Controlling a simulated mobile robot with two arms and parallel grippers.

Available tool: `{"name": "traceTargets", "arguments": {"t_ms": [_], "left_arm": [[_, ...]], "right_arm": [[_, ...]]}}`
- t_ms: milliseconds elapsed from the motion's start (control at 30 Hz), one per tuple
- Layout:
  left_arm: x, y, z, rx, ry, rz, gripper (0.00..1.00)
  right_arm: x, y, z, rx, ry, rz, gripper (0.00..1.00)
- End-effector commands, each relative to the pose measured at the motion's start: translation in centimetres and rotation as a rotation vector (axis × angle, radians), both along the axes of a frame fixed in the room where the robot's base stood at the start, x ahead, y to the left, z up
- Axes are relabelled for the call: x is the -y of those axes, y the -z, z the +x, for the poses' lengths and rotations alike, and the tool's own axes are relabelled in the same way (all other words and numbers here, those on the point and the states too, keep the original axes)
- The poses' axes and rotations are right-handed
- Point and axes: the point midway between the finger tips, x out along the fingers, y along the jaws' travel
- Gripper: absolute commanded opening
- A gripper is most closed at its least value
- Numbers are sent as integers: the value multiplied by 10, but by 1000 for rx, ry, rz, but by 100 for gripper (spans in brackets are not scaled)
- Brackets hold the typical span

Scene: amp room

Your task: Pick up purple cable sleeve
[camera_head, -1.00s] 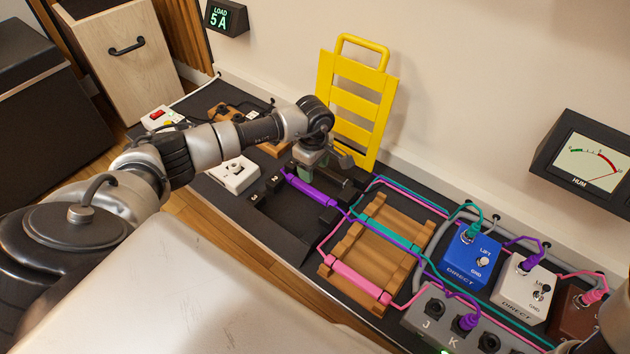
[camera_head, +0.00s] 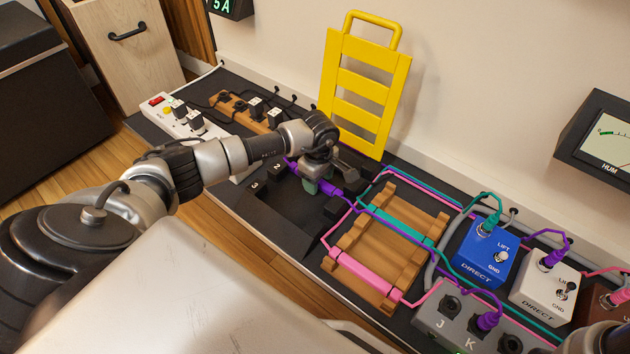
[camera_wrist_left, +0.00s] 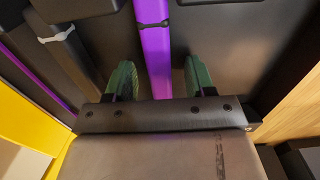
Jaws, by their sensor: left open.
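The purple cable sleeve (camera_head: 331,189) lies on the dark bench top by the black stand marked 2 and 3, partly hidden by my left gripper (camera_head: 319,185) in the head view. In the left wrist view the purple sleeve (camera_wrist_left: 155,50) runs between the two green fingertips of my left gripper (camera_wrist_left: 160,78). The fingers are apart, with a gap on each side of the sleeve. My right gripper is not in view.
Right of the sleeve stands a wooden rack (camera_head: 376,250) carrying a teal and a pink sleeve. A yellow slotted panel (camera_head: 366,95) stands behind. A blue box (camera_head: 484,252) and a white box (camera_head: 545,291) are at the right, power strips at the left.

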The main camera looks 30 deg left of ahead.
Motion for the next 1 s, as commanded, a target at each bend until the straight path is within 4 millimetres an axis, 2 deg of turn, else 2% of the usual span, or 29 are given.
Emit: {"name": "traceTargets", "arguments": {"t_ms": [67, 100, 433, 767, 1000], "left_arm": [[0, -1, 0, 0, 0, 0, 54], [0, -1, 0, 0, 0, 0, 51], [0, -1, 0, 0, 0, 0, 1], [0, -5, 0, 1, 0, 0, 0], [0, -28, 1, 2, 0, 1, 0]], "right_arm": [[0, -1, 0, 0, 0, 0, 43], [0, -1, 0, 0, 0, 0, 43], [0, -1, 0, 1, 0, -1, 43], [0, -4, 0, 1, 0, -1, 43], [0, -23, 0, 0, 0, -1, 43]]}}
